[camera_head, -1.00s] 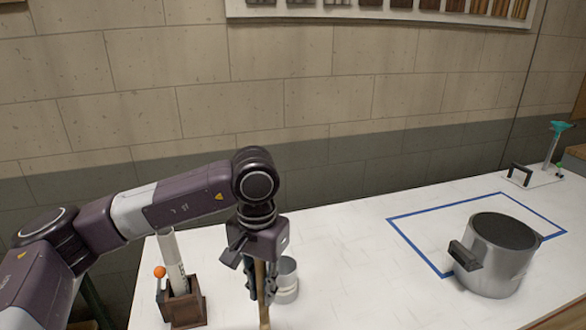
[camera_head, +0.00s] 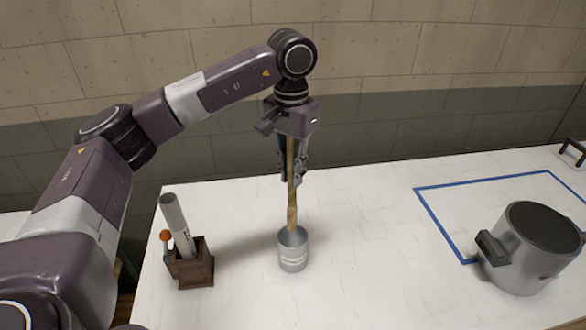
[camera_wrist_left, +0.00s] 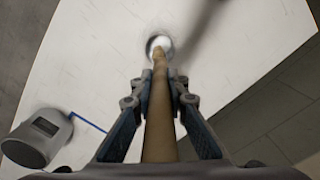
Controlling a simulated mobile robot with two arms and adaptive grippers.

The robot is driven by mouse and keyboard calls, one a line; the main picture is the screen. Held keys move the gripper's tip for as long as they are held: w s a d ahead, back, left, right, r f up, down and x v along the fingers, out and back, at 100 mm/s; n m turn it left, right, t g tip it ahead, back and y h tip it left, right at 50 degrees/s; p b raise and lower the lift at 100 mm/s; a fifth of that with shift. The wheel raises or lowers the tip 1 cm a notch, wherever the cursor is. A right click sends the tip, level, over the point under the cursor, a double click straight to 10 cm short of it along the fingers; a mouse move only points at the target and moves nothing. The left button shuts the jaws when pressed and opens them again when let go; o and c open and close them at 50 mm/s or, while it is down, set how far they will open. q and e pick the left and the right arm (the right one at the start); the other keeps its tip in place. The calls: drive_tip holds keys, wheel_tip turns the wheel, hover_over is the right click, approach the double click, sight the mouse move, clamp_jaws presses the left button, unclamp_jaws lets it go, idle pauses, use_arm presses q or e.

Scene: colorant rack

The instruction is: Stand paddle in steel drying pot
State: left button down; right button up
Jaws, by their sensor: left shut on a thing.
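The wooden paddle (camera_head: 292,205) hangs nearly upright in my left gripper (camera_head: 291,178), which is shut on its upper part. The small steel drying pot (camera_head: 293,258) stands on the white table, right below the gripper. The paddle's lower end overlaps the pot's opening; I cannot tell how far inside it is. In the left wrist view the paddle (camera_wrist_left: 159,115) runs between the fingers of the gripper (camera_wrist_left: 160,103) toward the round pot (camera_wrist_left: 152,42). My right gripper is not in view.
A brown wooden holder (camera_head: 192,268) with a white tube and an orange-tipped tool stands left of the pot. A large steel pot (camera_head: 520,262) with a dark top stands at right, by a blue taped outline (camera_head: 432,222). The table between is clear.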

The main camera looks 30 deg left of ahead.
sight(293, 208)
use_arm(q)
drive_tip(key=shift+w+f+b, duration=0.25)
drive_tip(key=shift+f+b, duration=0.1)
drive_tip(key=shift+f, duration=0.6)
drive_tip(key=shift+f+b, duration=0.4)
drive_tip(key=shift+f, duration=0.25)
drive_tip(key=shift+s+f+b, duration=0.15)
drive_tip(key=shift+f+b, duration=0.45)
drive_tip(key=shift+f, duration=0.1)
wheel_tip(293, 208, down, 4)
drive_tip(key=b, duration=0.3)
drive_tip(key=shift+f+b, duration=1.2)
drive_tip(key=shift+f, duration=0.7)
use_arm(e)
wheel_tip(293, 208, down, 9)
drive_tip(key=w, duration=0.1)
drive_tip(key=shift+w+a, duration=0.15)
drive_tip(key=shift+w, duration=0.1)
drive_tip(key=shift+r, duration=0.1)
use_arm(q)
drive_tip(key=c, duration=1.8)
unclamp_jaws()
